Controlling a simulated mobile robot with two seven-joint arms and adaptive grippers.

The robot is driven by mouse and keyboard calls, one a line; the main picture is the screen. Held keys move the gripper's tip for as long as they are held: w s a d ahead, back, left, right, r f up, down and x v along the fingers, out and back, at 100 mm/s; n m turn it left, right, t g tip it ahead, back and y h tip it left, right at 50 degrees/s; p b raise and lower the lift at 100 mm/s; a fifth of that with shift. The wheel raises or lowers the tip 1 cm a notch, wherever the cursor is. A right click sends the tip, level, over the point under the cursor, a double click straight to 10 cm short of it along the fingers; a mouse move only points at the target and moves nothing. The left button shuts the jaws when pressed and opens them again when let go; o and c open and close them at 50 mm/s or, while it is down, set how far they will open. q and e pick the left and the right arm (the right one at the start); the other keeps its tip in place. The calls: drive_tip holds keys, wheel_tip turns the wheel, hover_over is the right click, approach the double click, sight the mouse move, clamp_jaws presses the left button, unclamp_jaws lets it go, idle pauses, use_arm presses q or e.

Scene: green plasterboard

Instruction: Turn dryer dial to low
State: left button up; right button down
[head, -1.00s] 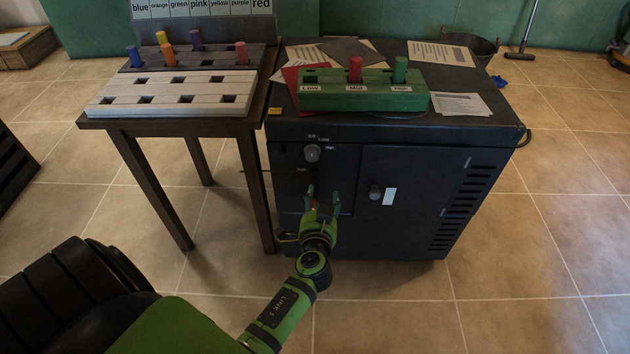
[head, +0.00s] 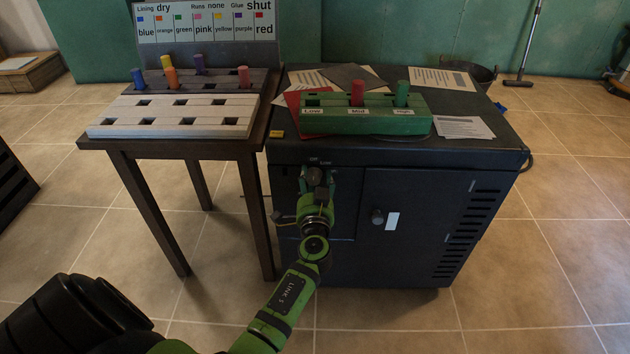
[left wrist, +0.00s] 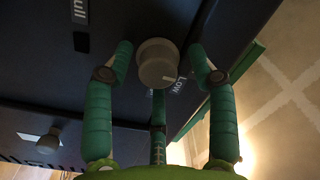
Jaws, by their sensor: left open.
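The dryer (head: 420,225) is a dark cabinet with a front door and side vents. Its round grey dial (left wrist: 158,62) sits between the fingers of my left gripper in the left wrist view; a pale mark on it points toward the lower right, near a label that reads like "LOW". In the head view the dial (head: 314,175) is partly covered by my left gripper (head: 316,182), which is at the dryer's upper left front. My left gripper (left wrist: 162,75) is open, its green fingers around the dial with gaps visible on both sides. My right gripper is not in view.
A door knob (head: 377,217) sits right of the dial. On the dryer top stand a green block (head: 365,125) labelled Low, Mid and High with pegs, and papers (head: 463,128). A wooden table (head: 190,148) with peg racks stands close on the left.

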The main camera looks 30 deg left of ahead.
use_arm(q)
drive_tip(key=c, duration=1.1)
